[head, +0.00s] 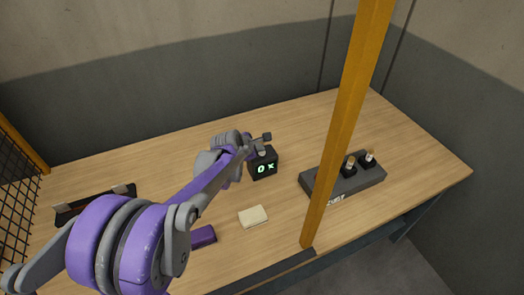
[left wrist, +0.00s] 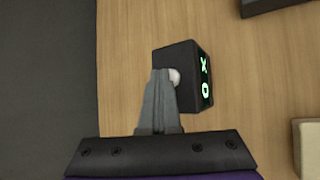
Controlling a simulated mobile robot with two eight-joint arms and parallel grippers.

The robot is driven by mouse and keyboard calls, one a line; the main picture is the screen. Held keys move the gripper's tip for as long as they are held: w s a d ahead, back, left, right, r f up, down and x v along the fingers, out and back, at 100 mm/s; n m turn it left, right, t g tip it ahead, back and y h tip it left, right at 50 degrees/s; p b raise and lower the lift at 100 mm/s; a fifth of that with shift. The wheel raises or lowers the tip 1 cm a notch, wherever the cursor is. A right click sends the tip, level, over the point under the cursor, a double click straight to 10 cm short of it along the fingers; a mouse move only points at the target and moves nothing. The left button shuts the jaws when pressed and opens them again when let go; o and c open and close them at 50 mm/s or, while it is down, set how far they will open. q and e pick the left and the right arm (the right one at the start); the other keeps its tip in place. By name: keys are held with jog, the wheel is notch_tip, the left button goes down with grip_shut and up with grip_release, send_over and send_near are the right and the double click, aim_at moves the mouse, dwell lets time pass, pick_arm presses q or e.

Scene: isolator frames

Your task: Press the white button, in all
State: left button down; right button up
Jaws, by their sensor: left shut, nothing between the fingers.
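A small black box (head: 264,165) stands on the wooden table, its front display reading a green "0" and "x". In the left wrist view the box (left wrist: 188,60) has a round white button (left wrist: 174,76) on its top face. My left gripper (head: 259,150) is over the box in the head view. In the left wrist view its grey fingers (left wrist: 160,76) are shut, empty, and their tips overlap the button's left edge. Part of the button is hidden behind them. I cannot tell if they touch it. My right gripper is not in view.
An orange post (head: 345,125) rises at the table's front edge, right of the box. Behind it lies a dark grey unit (head: 315,183) with two knobs. A cream block (head: 253,216) lies in front of the box. A black tray (head: 68,212) is at far left. The back table is clear.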

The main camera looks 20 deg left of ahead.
pick_arm(q)
jog(key=shift+r+p, duration=0.6)
jog(key=shift+r, duration=0.35)
jog(key=shift+r+p, duration=1.65)
jog(key=shift+r, duration=0.9)
jog(key=shift+f, duration=0.1)
jog(key=s+d+m+g+p, duration=0.1)
jog(key=s+d+m, duration=0.2)
jog(key=s+m, duration=0.5)
jog(key=s+d+m+g+p, duration=0.1)
jog(key=s+d+m, duration=0.3)
jog(key=s+m, duration=0.5)
jog(key=s+d+m+g+y+p, duration=0.1)
jog(key=s+d+m, duration=0.2)
jog(key=s+m, duration=0.5)
jog(key=s, duration=0.7)
jog(key=shift+d+m+g, duration=0.25)
jog(key=shift+m+g, duration=0.15)
